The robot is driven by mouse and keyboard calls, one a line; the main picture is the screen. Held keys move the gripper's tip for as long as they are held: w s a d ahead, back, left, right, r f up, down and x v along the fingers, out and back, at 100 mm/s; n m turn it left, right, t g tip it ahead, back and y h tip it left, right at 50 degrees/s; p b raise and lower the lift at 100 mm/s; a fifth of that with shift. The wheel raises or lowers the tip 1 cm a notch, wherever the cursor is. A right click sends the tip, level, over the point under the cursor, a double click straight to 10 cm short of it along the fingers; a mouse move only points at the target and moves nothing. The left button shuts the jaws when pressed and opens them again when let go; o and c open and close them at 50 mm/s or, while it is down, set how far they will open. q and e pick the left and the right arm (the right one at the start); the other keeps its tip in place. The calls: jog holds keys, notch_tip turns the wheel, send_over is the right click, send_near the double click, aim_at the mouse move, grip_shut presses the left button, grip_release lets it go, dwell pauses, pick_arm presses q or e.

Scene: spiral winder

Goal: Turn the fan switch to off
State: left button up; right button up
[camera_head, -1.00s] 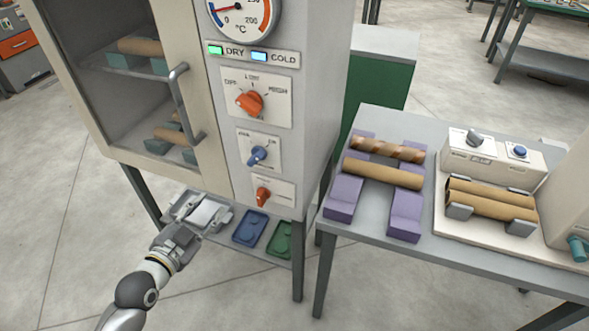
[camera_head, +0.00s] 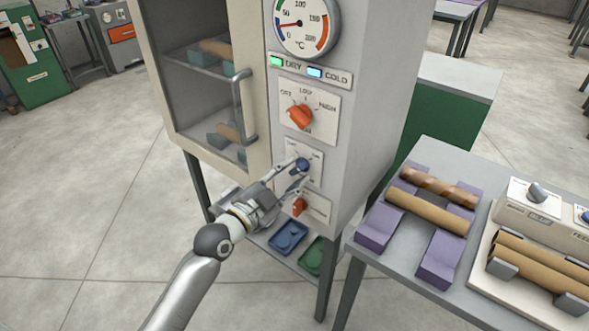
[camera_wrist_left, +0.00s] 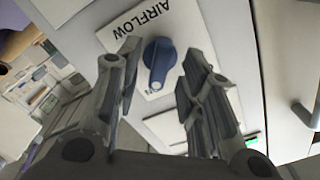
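The blue airflow knob (camera_head: 302,165) sits on a white plate on the cabinet's front panel, below a larger orange knob. In the left wrist view, the blue knob (camera_wrist_left: 159,63) has AIRFLOW printed beside it. My left gripper (camera_head: 292,178) is at this plate, and its fingers partly cover the plate's labels. In the wrist view, its open fingers (camera_wrist_left: 160,72) stand on either side of the knob, with a visible gap on each side. The orange knob (camera_head: 300,117) has a plate lettered OFF, LOW and HIGH. My right gripper is not in view.
A small red knob (camera_head: 299,206) sits just below the gripper. The door handle (camera_head: 241,105) juts out to the left. Blue (camera_head: 288,238) and green (camera_head: 313,256) trays lie on the low shelf. A table (camera_head: 400,265) with cardboard tubes stands at the right.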

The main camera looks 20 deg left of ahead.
pick_arm(q)
jog(key=shift+x, duration=0.95)
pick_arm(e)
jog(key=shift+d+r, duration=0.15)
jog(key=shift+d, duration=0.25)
pick_arm(q)
grip_shut()
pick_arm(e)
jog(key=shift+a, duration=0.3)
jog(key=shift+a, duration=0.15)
